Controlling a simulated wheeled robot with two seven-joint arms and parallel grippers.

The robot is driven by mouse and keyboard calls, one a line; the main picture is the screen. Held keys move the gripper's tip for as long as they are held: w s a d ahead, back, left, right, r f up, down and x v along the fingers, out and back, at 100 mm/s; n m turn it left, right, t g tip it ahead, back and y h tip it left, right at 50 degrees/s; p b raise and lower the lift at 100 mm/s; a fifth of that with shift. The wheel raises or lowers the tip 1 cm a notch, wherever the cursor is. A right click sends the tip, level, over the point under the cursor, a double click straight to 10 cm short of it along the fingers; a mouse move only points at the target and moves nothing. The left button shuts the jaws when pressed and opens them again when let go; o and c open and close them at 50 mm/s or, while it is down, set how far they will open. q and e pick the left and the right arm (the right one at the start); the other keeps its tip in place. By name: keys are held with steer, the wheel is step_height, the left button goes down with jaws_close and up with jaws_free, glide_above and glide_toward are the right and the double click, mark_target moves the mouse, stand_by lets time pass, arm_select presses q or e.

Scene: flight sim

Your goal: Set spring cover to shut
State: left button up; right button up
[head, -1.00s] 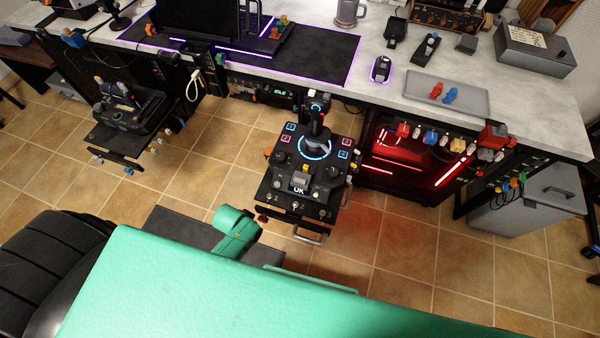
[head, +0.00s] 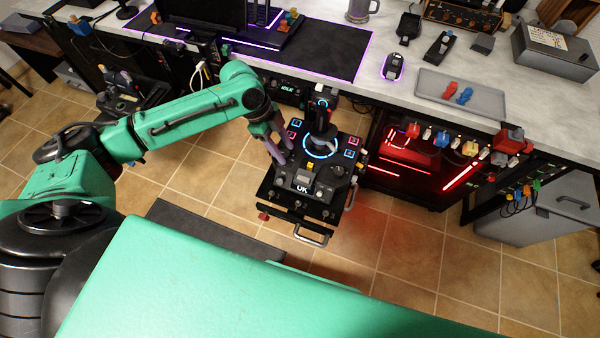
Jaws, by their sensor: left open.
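The black joystick panel (head: 337,185) sits on a pull-out shelf below the desk, with a stick (head: 322,130) inside a glowing blue ring. A small grey block (head: 303,180) with a yellow spot beside it is near the panel's front, above a light "OK" label. I cannot tell which small part is the spring cover or how it stands. My left gripper (head: 281,155) is open and empty, pointing down at the panel's left edge. Its fingers hide part of the left-side buttons. I cannot tell if they touch the panel. My right gripper is not in view.
The desk above holds a dark mat (head: 340,57), a mouse (head: 393,66) and a grey tray (head: 450,96) with red and blue pieces. Coloured switches (head: 470,148) line the desk's front edge at right. A metal handle (head: 312,236) sticks out at the shelf's front.

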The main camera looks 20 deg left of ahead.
mark_target(302, 177)
arm_select(q)
steer(key=b+x, duration=0.1)
steer(key=x, duration=1.1)
steer(key=shift+w+d, duration=0.1)
jaws_close()
stand_by(0.7)
